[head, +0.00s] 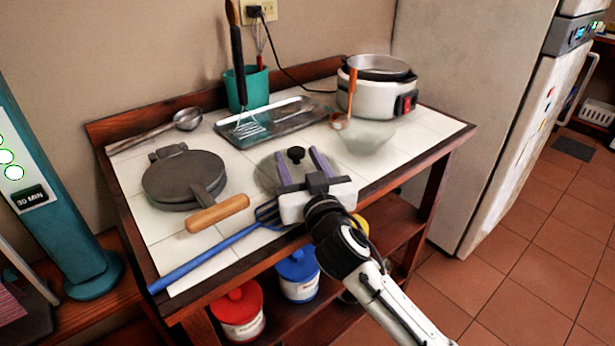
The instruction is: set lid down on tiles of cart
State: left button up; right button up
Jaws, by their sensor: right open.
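The lid (268,169), a round glass-like disc with a black knob (296,154), lies on the white tiles of the cart (158,230), near the middle of its top. My right gripper (305,160) is over the lid, with its two purple-grey fingers apart on either side of the knob. The fingers and gripper body hide part of the lid. I cannot tell whether a finger touches the knob. My left gripper is not in view.
A waffle iron (180,176) and blue slotted utensil (215,252) lie left of the lid. A metal tray (290,118), glass bowl (366,137) and white rice cooker (375,98) stand behind and right. Bare tiles remain at the front right.

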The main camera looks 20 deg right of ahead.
jog(key=s, duration=1)
jog(key=shift+s+a, duration=0.15)
jog(key=shift+a, duration=0.05)
